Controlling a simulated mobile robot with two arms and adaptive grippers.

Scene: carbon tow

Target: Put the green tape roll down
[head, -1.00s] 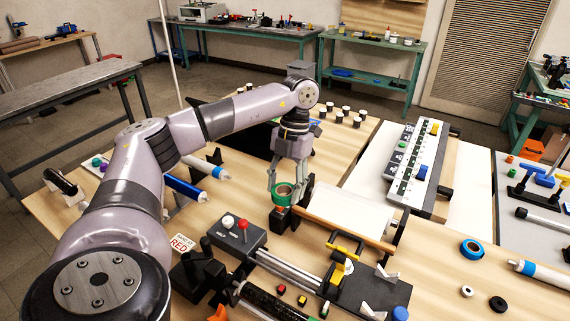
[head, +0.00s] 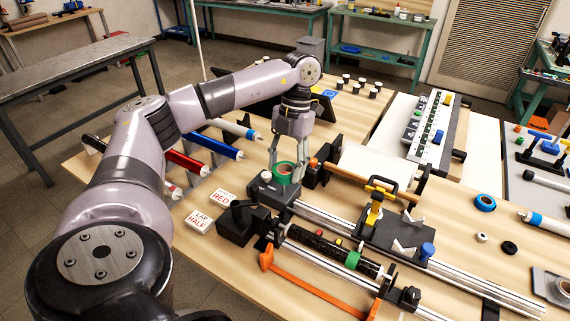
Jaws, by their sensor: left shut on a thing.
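The green tape roll (head: 286,173) is a short green ring with a tan inner core. My left gripper (head: 277,158) points down from above and is shut on it. In the picture the roll overlaps the back right of a grey control box (head: 270,192); I cannot tell if it touches the box. The roll partly hides the box top and its knobs. My right gripper is not in view.
A dark block (head: 317,175) and a wooden-edged roller with a white sheet (head: 375,168) stand to the right. Long rails (head: 460,275) run across the front. Red and half label cards (head: 199,220) lie left.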

